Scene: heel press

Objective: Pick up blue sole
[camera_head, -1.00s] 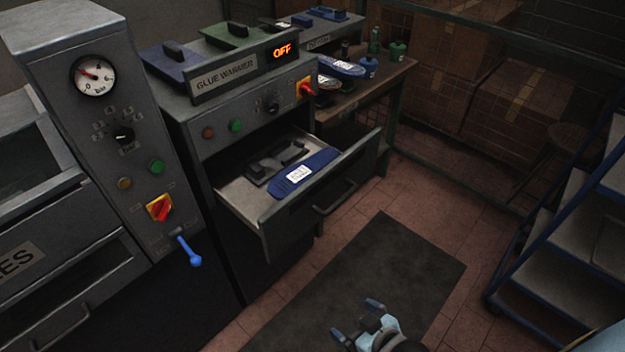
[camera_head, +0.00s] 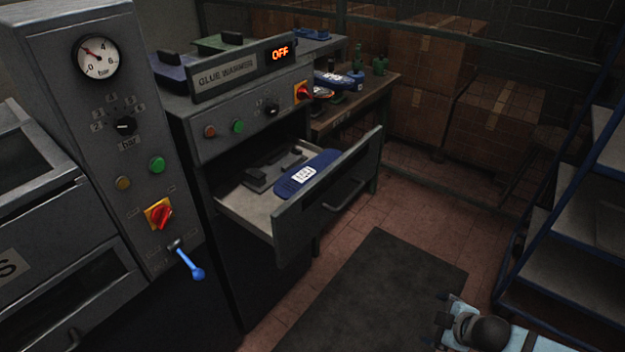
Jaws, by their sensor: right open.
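The blue sole (camera_head: 323,166) with a white label lies in the open drawer (camera_head: 243,207) of the glue warmer (camera_head: 252,108). It rests beside a dark grey metal fixture on the drawer floor, partly behind the drawer front. My right gripper (camera_head: 442,322) is at the bottom right, over the floor mat, well apart from the drawer. Its jaws are open and it holds nothing that I can see; my own wrist hides part of it. My left gripper is not in view.
A grey press with a gauge (camera_head: 98,56) and a blue lever (camera_head: 188,262) stands at the left. A wooden bench (camera_head: 350,108) with shoes and bottles is behind the drawer. The dark mat (camera_head: 385,290) is clear.

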